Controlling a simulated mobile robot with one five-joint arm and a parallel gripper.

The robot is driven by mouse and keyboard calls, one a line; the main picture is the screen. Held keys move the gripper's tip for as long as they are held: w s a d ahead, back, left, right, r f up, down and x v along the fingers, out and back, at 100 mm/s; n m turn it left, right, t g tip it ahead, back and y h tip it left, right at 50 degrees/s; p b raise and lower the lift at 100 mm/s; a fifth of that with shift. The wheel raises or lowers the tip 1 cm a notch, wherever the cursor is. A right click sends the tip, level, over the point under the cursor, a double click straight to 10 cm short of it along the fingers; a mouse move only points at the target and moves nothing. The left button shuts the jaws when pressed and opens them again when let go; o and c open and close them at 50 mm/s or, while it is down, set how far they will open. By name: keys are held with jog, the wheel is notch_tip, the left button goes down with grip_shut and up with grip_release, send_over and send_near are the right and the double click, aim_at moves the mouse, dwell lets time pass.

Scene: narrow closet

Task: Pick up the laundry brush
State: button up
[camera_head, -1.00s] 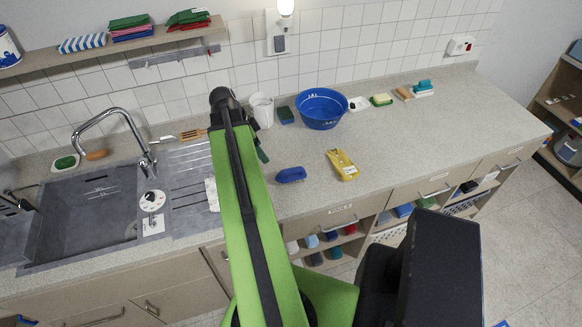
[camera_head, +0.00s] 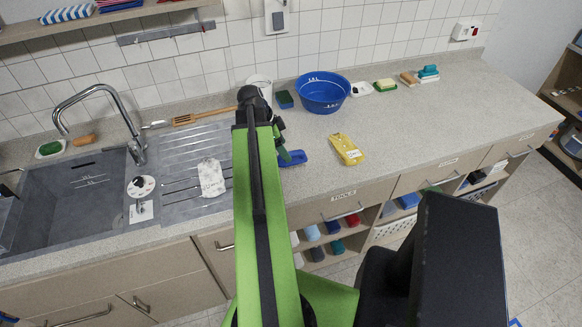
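A small blue object (camera_head: 293,158), brush-like in shape, lies on the grey counter (camera_head: 390,130) right of the sink's drainboard. Its bristles cannot be made out, so I cannot be sure it is the laundry brush. My gripper (camera_head: 281,143) is at the end of my green arm, beside and partly over the blue object's left end. The arm hides part of the gripper, and I cannot tell whether its fingers are open or touching the object. A blue-topped brush-like item (camera_head: 429,73) and a brown one (camera_head: 409,79) lie at the back right.
A yellow packet (camera_head: 346,149) lies right of the blue object. A blue basin (camera_head: 323,93), a green sponge (camera_head: 284,100) and a white cup (camera_head: 259,84) stand behind. The sink (camera_head: 70,200) and faucet (camera_head: 100,95) are left.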

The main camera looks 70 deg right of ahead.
aim_at(290, 153)
jog(key=b+x, duration=0.4)
jog(key=x, duration=0.1)
jog(key=shift+s+f+b, duration=0.15)
jog(key=shift+s+b, duration=0.2)
jog(key=shift+r, duration=0.2)
jog(key=c, duration=1.6)
jog(key=shift+o, duration=0.2)
jog(key=shift+r+p, duration=0.1)
jog(key=shift+p, duration=0.2)
